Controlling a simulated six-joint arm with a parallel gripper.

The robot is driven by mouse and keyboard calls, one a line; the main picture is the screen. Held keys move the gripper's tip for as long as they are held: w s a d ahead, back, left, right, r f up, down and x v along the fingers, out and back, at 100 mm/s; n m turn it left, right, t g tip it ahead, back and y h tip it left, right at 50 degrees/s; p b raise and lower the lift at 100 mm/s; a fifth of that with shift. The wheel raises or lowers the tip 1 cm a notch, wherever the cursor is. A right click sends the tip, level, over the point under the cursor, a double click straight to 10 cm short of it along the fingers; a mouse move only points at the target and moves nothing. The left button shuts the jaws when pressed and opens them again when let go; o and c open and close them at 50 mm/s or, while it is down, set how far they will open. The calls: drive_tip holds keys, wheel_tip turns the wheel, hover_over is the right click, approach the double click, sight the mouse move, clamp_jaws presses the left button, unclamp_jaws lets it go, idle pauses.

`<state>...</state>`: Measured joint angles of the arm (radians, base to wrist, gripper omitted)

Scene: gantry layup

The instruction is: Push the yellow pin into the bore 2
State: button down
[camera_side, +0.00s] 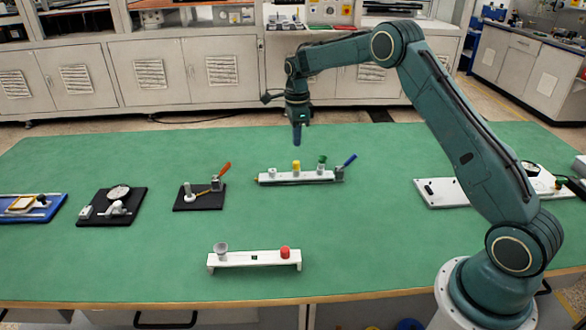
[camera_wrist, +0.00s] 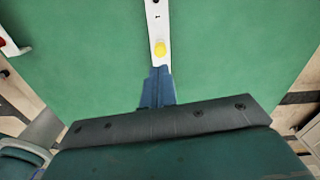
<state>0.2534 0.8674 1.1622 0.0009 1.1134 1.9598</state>
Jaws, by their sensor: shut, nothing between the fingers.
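The yellow pin (camera_side: 296,167) stands upright on a white bar (camera_side: 310,179) in the middle of the table, with its head above the bar's top. It also shows in the wrist view as a round yellow head (camera_wrist: 160,49). Bore 2 cannot be made out; a small dark mark shows on the bar in the wrist view. My gripper (camera_side: 297,143) points down above the yellow pin, apart from it, with its blue fingers together and empty. In the wrist view the closed fingers (camera_wrist: 158,72) end just below the yellow head.
The same bar carries a white knob (camera_side: 272,173), a green piece (camera_side: 322,162) and a blue lever (camera_side: 349,160) at its right end. A white stand (camera_side: 250,259) with a grey cup and red cap (camera_side: 285,252) is nearer. Black fixtures (camera_side: 112,207) lie left.

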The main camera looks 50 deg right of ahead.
wheel_tip(320, 180, up, 11)
drive_tip(key=shift+f, duration=0.15)
idle(0.4)
drive_tip(key=s+a+r+n+t, duration=0.1)
drive_tip(key=s+a+r+n, duration=0.4)
drive_tip(key=s+r+n, duration=0.3)
drive_tip(key=s+a+r+n+t, duration=0.2)
drive_tip(key=s+a+r+n, duration=0.35)
drive_tip(key=s, duration=0.55)
drive_tip(key=s+a+f+n+t, duration=0.1)
drive_tip(key=s+a+f+n, duration=0.1)
drive_tip(key=s+n, duration=0.4)
drive_tip(key=s+a+f+n+t, duration=0.1)
drive_tip(key=s+f+n, duration=0.3)
drive_tip(key=s, duration=1)
drive_tip(key=shift+s+a+n+t, duration=0.3)
drive_tip(key=shift+a+n, duration=0.4)
drive_tip(key=shift+n, duration=0.25)
